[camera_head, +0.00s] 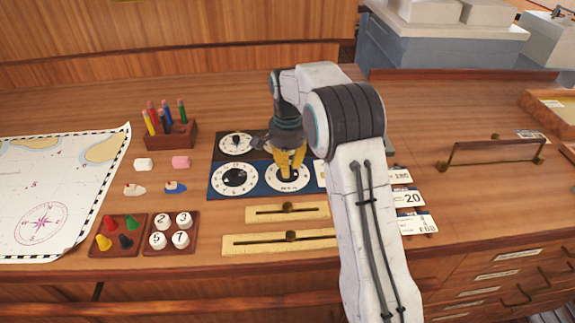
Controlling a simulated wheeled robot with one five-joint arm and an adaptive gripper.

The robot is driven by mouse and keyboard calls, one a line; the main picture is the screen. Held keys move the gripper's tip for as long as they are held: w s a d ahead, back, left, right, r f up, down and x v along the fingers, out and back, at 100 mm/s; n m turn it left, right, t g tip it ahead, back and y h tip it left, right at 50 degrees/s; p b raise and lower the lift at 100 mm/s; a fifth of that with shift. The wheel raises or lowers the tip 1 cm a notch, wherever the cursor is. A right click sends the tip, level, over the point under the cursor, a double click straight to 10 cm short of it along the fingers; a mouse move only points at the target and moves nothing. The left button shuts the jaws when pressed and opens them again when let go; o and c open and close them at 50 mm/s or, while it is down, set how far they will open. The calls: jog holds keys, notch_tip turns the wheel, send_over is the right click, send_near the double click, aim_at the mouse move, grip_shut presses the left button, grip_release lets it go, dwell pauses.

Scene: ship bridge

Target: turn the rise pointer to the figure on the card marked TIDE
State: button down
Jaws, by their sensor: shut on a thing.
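My gripper (289,172) points down over the white dial (291,187) on the right of the blue panel. Its yellow fingers are shut on that dial's pointer knob, which they hide. The small lettering on the dial looks like RISE, but its figures and the pointer's direction cannot be read. Several white cards lie right of my forearm. One shows 180 (401,176), one shows 20 (409,197), and the front card (415,223) has letters too small to read surely. I cannot make out which is marked TIDE; my arm covers part of the row.
Other dials sit left (234,180) and behind left (236,144). Two brass sliders (280,243) lie in front. Left are a pencil block (178,137), erasers, peg trays (119,250) and a chart (40,200).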

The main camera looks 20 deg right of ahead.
dwell(0.3)
jog(key=n+p, duration=0.1)
jog(key=n, duration=0.6)
jog(key=shift+n+p, duration=0.4)
jog(key=n, duration=0.4)
jog(key=shift+f, duration=0.1)
jog(key=shift+n+p, duration=0.4)
jog(key=shift+n, duration=1.5)
jog(key=shift+s, duration=0.1)
jog(key=c, duration=1.1)
grip_release()
